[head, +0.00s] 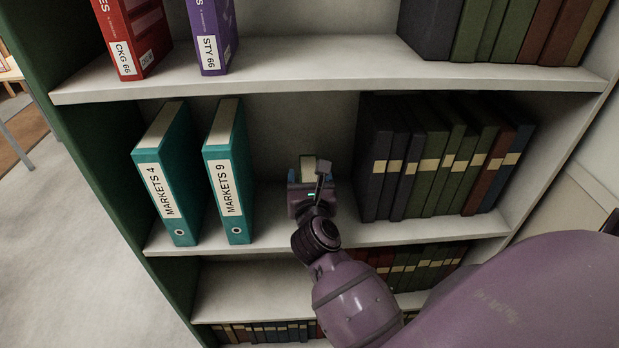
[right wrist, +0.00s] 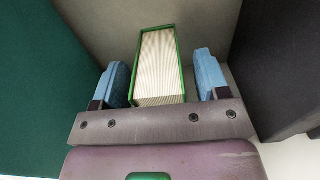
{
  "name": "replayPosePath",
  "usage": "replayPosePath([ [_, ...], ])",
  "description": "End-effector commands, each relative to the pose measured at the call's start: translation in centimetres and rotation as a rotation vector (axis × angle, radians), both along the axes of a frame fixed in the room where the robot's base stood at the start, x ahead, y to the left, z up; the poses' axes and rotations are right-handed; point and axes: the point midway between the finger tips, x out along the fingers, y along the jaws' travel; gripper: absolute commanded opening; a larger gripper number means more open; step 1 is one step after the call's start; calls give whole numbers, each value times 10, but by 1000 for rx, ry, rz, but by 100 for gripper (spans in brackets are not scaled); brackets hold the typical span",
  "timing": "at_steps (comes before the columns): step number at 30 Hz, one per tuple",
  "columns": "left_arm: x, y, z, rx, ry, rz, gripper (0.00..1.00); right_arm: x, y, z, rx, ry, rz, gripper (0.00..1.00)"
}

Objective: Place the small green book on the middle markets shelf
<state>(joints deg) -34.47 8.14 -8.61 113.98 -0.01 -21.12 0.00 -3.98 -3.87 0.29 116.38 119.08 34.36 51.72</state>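The small green book (right wrist: 158,68), with cream page edges and a thin green cover, stands upright in the right wrist view. In the head view its pale top (head: 308,170) shows on the middle markets shelf (head: 275,236), between the teal binders and the dark book row. My right gripper (head: 308,187) reaches into this shelf. Its blue fingers stand on either side of the book, with a clear gap at the right finger and little or none at the left, so it is open around the book. The book's lower part is hidden. My left gripper is not in view.
Teal binders MARKETS 4 (head: 167,175) and MARKETS 9 (head: 229,172) stand to the left. A row of dark books (head: 440,160) stands to the right. The upper shelf board (head: 330,72) runs above, and a lower shelf (head: 250,290) lies below.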

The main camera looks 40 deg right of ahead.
Motion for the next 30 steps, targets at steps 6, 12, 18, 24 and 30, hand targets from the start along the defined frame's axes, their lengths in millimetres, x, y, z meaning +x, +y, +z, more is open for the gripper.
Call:
replayPosePath([
  [6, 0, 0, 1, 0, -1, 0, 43, 0, 0, 0, 0, 0, 0, 68],
  [12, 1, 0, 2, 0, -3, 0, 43, -10, 6, 2, 2, 2, 0, 68],
  [18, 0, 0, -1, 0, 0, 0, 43, -37, 22, 1, 3, 3, 0, 68],
  [24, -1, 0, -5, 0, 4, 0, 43, -57, 35, 1, 1, 2, 0, 68],
  [30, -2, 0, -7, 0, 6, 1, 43, -65, 38, 3, -49, 11, 2, 68],
])
